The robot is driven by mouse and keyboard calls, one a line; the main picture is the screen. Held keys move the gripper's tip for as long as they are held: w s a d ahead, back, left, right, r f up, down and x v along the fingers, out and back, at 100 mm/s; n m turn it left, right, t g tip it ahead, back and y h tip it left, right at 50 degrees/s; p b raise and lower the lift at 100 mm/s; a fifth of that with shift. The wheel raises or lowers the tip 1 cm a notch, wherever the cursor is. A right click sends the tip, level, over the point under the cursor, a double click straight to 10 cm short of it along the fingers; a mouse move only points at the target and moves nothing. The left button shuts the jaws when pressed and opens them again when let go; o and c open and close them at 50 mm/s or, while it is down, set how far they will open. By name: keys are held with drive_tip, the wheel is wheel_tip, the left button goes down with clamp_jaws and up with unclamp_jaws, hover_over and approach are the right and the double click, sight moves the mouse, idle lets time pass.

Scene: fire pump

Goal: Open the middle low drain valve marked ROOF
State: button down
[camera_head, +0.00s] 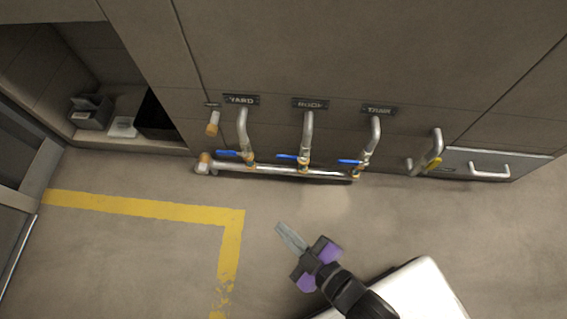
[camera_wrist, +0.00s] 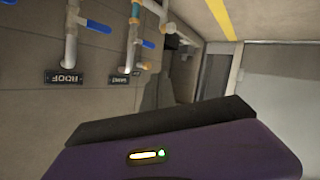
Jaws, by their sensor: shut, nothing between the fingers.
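The ROOF plate (camera_head: 310,103) marks the middle of three bent drain pipes on the wall in the head view. Below it, the ROOF pipe (camera_head: 307,130) runs down to a valve with a blue lever (camera_head: 287,157), which points left, across the pipe. My gripper (camera_head: 280,229) is shut and empty, below and in front of the levers, apart from them, its fingers pointing up-left. The wrist view is upside down: the ROOF plate (camera_wrist: 65,77) and blue lever (camera_wrist: 97,25) show at upper left. My gripper's purple body fills the bottom there; its fingertips are not clear.
The YARD valve's blue lever (camera_head: 228,153) is on the left, the right-hand valve's lever (camera_head: 349,162) on the right. A horizontal pipe (camera_head: 275,170) joins the drains. A bent pipe with a yellow part (camera_head: 433,163) stands farther right. The floor in front is clear, with yellow lines (camera_head: 140,205).

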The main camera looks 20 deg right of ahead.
sight(292, 158)
drive_tip(key=w+a+f+n+g+h+p, duration=0.2)
drive_tip(key=w+a+f+n, duration=0.1)
drive_tip(key=w+f+n, duration=0.4)
drive_tip(key=w+a+f+n+g+h+p, duration=0.1)
drive_tip(key=w+a+f+n, duration=0.2)
drive_tip(key=f+n, duration=0.35)
drive_tip(key=w+d+n+t+h+p, duration=0.1)
drive_tip(key=w+d+n+h, duration=0.1)
drive_tip(key=d+n+h, duration=0.6)
drive_tip(key=shift+w+d+f+n+t, duration=0.3)
drive_tip(key=shift+w+d+n, duration=0.1)
drive_tip(key=shift+d, duration=0.8)
drive_tip(key=b+x, duration=0.5)
drive_tip(key=x, duration=0.5)
drive_tip(key=shift+r+p, duration=0.75)
drive_tip(key=shift+r, duration=1.35)
